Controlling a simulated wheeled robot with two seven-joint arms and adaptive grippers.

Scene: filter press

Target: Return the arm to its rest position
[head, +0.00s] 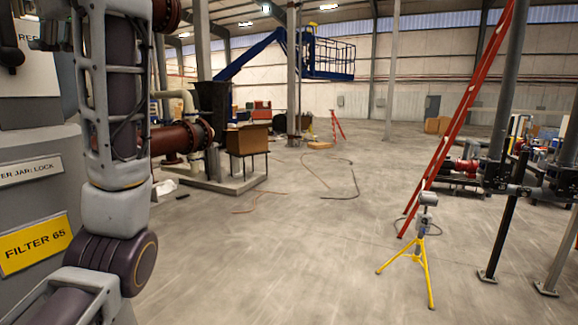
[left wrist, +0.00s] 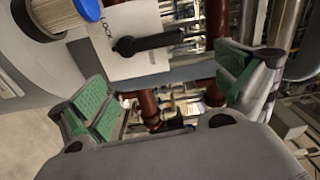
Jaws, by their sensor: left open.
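My left arm (head: 113,140) rises along the left side of the head view, in front of the filter housing. Its gripper is out of the head view or hidden at the top left. In the left wrist view my left gripper (left wrist: 172,92) is open, with its green finger pads wide apart and nothing between them. Beyond the fingers is a white panel marked LOCK with a black lever handle (left wrist: 148,43). A filter jar with a blue band (left wrist: 88,8) is at the top left of that view. My right gripper is not in view.
A grey housing with a yellow FILTER 65 label (head: 36,244) stands close at the left. A red ladder (head: 462,115) leans at the right, near a yellow tripod stand (head: 424,240). A cardboard box (head: 247,139) sits further back. The middle floor is mostly clear, with hoses lying on it.

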